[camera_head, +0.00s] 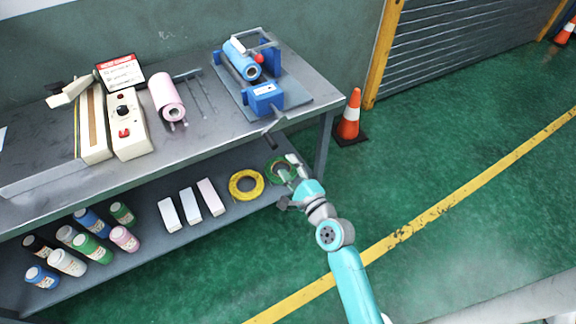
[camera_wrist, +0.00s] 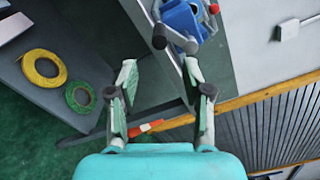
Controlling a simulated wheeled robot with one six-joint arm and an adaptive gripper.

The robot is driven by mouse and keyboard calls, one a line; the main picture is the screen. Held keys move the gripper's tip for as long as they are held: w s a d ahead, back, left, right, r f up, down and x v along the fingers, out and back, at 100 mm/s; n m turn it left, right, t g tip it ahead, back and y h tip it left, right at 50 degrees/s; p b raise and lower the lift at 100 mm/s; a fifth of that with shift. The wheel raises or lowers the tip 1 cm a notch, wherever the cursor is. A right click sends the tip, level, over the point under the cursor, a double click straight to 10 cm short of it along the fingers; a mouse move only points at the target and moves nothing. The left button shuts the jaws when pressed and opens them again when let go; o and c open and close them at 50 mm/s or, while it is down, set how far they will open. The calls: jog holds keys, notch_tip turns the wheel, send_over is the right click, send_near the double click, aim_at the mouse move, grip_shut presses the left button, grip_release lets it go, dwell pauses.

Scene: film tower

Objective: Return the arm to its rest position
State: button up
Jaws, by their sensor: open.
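My gripper (camera_head: 290,180) is at the end of my teal arm (camera_head: 350,280), which reaches up from the lower right in the head view. It is open and holds nothing. It is in front of the workbench (camera_head: 228,135), near the bench's right front corner and beside the green ring on the lower shelf. In the wrist view, the two fingers of my gripper (camera_wrist: 160,85) stand apart, with part of the blue machine beyond them.
The bench carries a blue machine (camera_head: 265,97), a pink roll (camera_head: 166,97) and a beige sealer (camera_head: 127,125). The shelf (camera_head: 150,250) holds several bottles, boxes, a yellow ring (camera_head: 246,184) and a green ring (camera_head: 277,168). A cone (camera_head: 349,117) stands right of the bench. The floor at right is clear.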

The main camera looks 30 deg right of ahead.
dwell(0.3)
jog(key=s+a+f+n+g, duration=0.1)
jog(key=s+a+f+n, duration=0.15)
jog(key=s, duration=0.55)
jog(key=s+a+f+n+h, duration=0.1)
jog(key=s+n, duration=0.3)
jog(key=s, duration=0.3)
jog(key=s+a+f+n+g, duration=0.15)
jog(key=s+n, duration=0.25)
jog(key=s, duration=0.4)
jog(key=s+a+r+n, duration=0.1)
jog(key=s+r+n, duration=0.2)
jog(key=s+n, duration=0.3)
jog(key=s+a+r+n+y, duration=0.1)
jog(key=s+r+n, duration=0.3)
jog(key=s, duration=0.8)
jog(key=n, duration=0.2)
jog(key=shift+s+a+n+g, duration=0.15)
jog(key=shift+s+n+g, duration=0.2)
